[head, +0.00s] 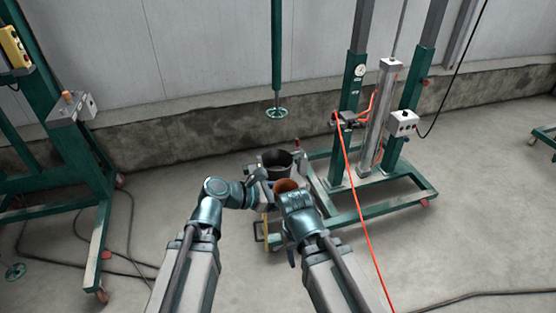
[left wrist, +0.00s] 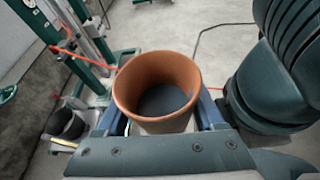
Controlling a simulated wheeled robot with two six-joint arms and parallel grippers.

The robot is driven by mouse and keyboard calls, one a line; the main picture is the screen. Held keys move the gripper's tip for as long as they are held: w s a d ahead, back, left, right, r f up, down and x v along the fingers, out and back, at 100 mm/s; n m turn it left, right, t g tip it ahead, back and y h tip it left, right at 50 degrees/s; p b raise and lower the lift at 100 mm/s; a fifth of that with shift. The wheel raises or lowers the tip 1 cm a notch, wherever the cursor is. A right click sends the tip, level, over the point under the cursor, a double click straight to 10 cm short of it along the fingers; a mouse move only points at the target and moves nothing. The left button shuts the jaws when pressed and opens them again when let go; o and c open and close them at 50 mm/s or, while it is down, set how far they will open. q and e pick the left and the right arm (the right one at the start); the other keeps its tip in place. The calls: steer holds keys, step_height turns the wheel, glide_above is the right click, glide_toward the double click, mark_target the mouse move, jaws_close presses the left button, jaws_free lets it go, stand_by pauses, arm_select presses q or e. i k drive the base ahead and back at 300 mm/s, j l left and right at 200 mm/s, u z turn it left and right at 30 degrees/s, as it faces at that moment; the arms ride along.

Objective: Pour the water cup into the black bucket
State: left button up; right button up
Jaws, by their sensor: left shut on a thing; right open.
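The cup (head: 286,185), a brown-orange round pot, is held upright in my left gripper (head: 270,180). In the left wrist view the cup (left wrist: 157,80) sits between the two blue fingers, with a dark grey surface low inside it. The black bucket (head: 277,162) stands just beyond the cup in the head view, at the green frame's base. It also shows in the left wrist view (left wrist: 68,126), at the lower left, apart from the cup. My right gripper (head: 291,257) is open, mostly hidden below its own wrist, close to the cup.
A green wheeled frame (head: 385,205) with posts and a silver cylinder (head: 381,110) stands right of the bucket. An orange hose (head: 358,205) hangs down in front of it. Another green frame (head: 85,160) stands at the left. Black cables (head: 130,250) lie on the floor.

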mark_target(278, 163)
steer(key=i+j+z, duration=0.15)
steer(key=z, duration=0.6)
steer(key=i+j+z, duration=0.2)
steer(key=j, duration=0.2)
steer(key=i+j+z, duration=0.2)
steer(key=j, duration=0.2)
steer(key=j+z, duration=0.2)
steer(key=j, duration=0.2)
steer(key=i+j, duration=0.1)
steer(key=j, duration=0.3)
steer(key=i+j, duration=0.1)
steer(key=j, duration=0.3)
